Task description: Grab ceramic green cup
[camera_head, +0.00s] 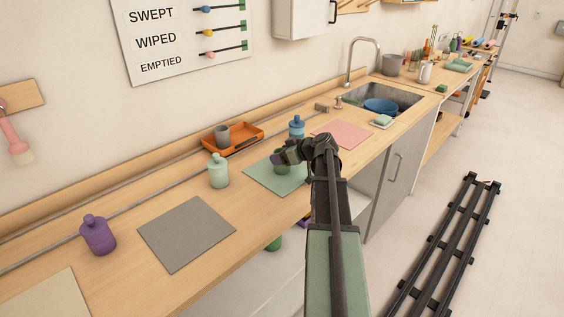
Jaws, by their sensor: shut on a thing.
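A green cup (280,154) is over the green mat (265,178) on the counter, partly hidden by my gripper. My gripper (277,159) reaches in from the right and is shut on the green cup. I cannot tell whether the cup touches the mat or hangs just above it.
A pale green bottle (218,171) stands left of the mat and a blue bottle (296,127) behind it. An orange tray (248,139) holds a grey cup (222,136). A purple bottle (97,235) stands further left. The grey mat (187,235) and pink mat (342,133) are bare.

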